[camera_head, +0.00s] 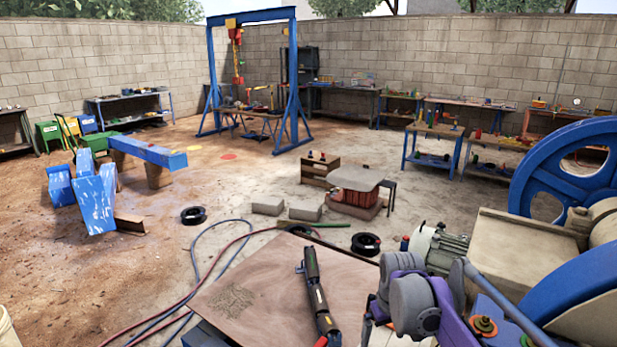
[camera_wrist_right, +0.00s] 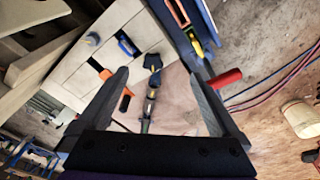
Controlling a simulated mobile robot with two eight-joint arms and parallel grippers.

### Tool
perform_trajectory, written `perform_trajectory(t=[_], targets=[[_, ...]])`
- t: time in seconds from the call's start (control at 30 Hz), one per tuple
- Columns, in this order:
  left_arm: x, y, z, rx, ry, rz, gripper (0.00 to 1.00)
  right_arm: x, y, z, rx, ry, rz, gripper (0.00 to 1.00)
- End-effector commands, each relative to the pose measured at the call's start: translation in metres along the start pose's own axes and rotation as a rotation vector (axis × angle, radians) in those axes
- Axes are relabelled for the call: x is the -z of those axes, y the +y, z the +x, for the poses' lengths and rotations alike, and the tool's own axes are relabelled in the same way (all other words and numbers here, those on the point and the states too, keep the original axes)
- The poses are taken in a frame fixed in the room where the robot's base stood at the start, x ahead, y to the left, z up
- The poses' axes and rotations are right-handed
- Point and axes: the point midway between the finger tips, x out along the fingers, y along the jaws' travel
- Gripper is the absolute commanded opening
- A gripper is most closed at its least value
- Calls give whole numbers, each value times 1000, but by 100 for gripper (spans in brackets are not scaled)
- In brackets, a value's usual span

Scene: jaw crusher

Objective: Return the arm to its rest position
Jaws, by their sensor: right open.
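My right arm (camera_head: 410,295), purple and grey, shows at the lower right of the head view, beside the crusher. In the right wrist view my right gripper (camera_wrist_right: 155,85) is open, its two dark fingers spread wide, with nothing held between them. My left gripper is not in view.
The jaw crusher with blue flywheels (camera_head: 565,170) and a motor (camera_head: 438,248) fills the right side. A red-handled thing (camera_wrist_right: 225,78) appears close to one finger in the wrist view. Hoses (camera_head: 195,270) lie left of the board.

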Motion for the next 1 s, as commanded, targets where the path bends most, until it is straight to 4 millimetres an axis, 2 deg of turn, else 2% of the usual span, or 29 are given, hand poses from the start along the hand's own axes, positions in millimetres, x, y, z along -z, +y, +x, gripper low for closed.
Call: perform_trajectory(t=[0.03,0.1,0.3,0.5,0.6,0.7,0.8,1.0], targets=[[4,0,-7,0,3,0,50,-18,-5,-15,-6,22,18,99],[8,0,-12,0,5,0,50,-42,-11,-28,-13,53,44,99],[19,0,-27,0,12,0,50,-116,-30,-49,-30,145,121,99],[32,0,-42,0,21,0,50,-190,-50,-47,-40,238,194,99],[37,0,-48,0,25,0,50,-219,-57,-39,-42,276,223,99],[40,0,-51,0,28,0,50,-238,-63,-32,-43,303,245,99],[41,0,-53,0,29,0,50,-249,-65,-26,-43,317,256,99],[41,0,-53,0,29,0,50,-253,-66,-24,-43,323,262,99]])
